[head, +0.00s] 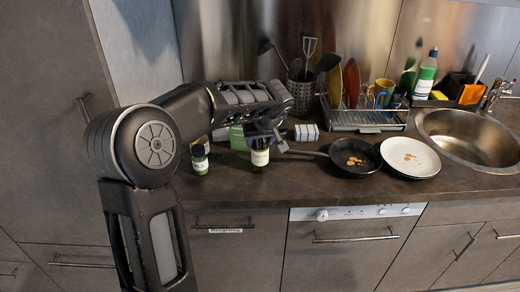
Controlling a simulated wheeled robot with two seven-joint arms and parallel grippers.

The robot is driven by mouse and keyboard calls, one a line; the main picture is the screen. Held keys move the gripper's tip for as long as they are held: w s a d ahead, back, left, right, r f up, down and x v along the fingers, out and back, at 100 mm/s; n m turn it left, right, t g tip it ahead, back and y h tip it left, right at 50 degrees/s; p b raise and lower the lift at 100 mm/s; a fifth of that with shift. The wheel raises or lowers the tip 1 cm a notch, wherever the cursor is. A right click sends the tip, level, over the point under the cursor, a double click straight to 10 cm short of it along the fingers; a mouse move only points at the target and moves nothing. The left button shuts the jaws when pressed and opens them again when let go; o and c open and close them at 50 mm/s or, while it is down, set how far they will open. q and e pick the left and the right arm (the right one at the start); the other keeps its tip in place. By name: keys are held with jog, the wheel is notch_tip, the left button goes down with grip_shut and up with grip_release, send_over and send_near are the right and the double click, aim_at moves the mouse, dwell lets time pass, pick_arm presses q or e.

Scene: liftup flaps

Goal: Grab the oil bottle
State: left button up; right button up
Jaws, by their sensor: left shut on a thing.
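The bottle (260,157) with a pale label stands upright at the counter's front, below my left gripper. I take it for the oil bottle; its upper part is hidden by the gripper. My left gripper (264,138) reaches in from the left and is shut on the bottle's top. My right gripper is not in view.
A frying pan (340,150) and a white plate (425,155), both with food bits, sit right of the bottle. Behind are a utensil holder (299,92), a dish rack (370,121) and a green-labelled bottle (425,76). The sink (470,138) is at the right.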

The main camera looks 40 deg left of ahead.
pick_arm(q)
grip_shut()
jog(key=shift+r, duration=0.1)
notch_tip(320, 180, up, 10)
jog(key=shift+f, duration=0.1)
dwell(0.6)
dwell(0.4)
